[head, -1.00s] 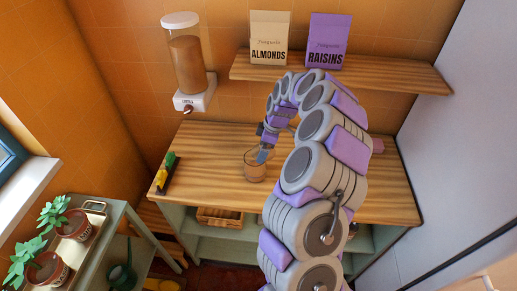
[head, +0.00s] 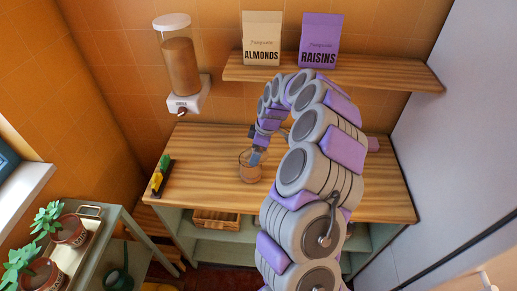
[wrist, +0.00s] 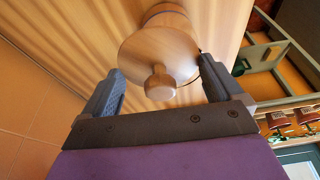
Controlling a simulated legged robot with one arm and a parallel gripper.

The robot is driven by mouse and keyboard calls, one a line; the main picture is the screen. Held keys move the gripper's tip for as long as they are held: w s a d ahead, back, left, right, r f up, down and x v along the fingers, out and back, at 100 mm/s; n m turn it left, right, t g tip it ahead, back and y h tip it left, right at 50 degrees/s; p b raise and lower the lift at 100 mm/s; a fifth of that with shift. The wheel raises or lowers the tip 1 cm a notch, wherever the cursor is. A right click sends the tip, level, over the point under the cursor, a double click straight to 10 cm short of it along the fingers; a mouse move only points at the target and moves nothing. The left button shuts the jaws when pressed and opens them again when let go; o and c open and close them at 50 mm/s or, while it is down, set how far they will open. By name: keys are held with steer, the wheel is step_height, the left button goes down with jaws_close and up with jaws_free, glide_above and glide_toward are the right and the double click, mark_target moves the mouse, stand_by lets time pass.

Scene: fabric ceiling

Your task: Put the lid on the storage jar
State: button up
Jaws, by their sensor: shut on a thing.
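The storage jar (head: 250,174) is a clear round vessel with brownish lower part, upright on the wooden counter in the head view. My gripper (head: 256,157) reaches down at its top. The lid's knob faces the wrist camera. A round brownish form, perhaps the jar, shows beyond the lid's far edge. In the head view the lid is hard to make out, and I cannot tell whether it touches the jar.
A green and yellow item on a dark tray (head: 157,190) lies at the counter's left. A dispenser (head: 182,65) hangs on the wall. The shelf (head: 390,75) holds almonds (head: 262,40) and raisins (head: 319,42) bags. A cart with potted plants (head: 67,229) stands left. Bare counter (head: 205,155) surrounds the jar.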

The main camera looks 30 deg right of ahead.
steer(key=shift+a, duration=1)
steer(key=shift+d+f, duration=0.15)
steer(key=shift+d, duration=0.55)
steer(key=shift+s+a+f, duration=0.1)
steer(key=shift+a+f, duration=0.05)
steer(key=shift+a, duration=0.15)
steer(key=shift+c, duration=0.9)
steer(key=shift+s+a, duration=0.1)
steer(key=shift+a, duration=0.2)
steer(key=o, duration=0.9)
steer(key=shift+d, duration=0.1)
steer(key=shift+c, duration=0.2)
